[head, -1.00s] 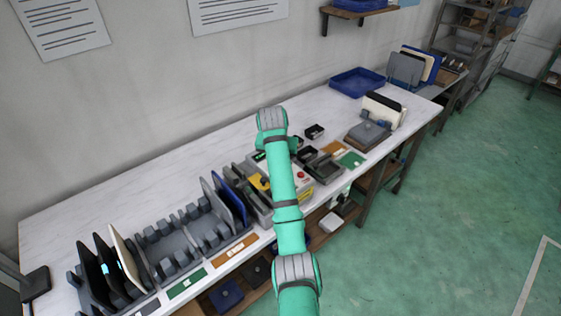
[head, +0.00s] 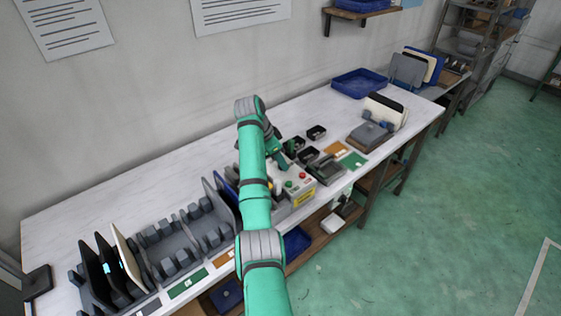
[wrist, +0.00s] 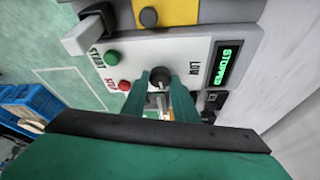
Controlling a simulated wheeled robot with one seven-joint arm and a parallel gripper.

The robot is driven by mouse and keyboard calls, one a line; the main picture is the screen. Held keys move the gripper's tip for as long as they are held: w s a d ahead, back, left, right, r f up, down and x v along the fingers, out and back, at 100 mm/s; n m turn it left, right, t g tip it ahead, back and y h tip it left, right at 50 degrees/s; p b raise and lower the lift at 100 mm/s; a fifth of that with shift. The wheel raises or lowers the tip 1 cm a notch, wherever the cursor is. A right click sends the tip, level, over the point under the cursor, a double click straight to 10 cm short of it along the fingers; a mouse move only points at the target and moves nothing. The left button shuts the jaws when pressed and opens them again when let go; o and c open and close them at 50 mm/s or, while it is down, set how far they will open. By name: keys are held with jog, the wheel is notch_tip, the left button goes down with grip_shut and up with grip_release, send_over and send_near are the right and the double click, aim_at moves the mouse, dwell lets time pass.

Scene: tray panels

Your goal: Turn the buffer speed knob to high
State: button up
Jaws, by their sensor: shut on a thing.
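The control box (head: 301,192) stands on the bench with a red and a green button on top. In the wrist view its light panel (wrist: 120,68) shows a green START button (wrist: 111,57), a red button (wrist: 124,86) and a lit display (wrist: 229,62) reading STOPPED. The dark speed knob (wrist: 160,75) sits between my two green fingertips, with LOW printed to its right. My gripper (wrist: 161,82) is shut on this knob; it also shows over the box in the head view (head: 284,163). The knob's pointer and any HIGH label cannot be made out.
A second black knob (wrist: 148,17) sits by a yellow part. Racks with upright panels (head: 115,265) stand left of the box. Small black bins (head: 308,154) and a grey fixture (head: 370,134) lie to its right. A blue tray (head: 359,83) is at the back.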

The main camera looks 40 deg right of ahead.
jog(key=shift+m, duration=0.8)
jog(key=shift+g, duration=0.3)
jog(key=o, duration=1)
jog(key=shift+r, duration=0.15)
jog(key=v, duration=1)
jog(key=shift+w+r, duration=0.1)
jog(key=shift+r, duration=0.2)
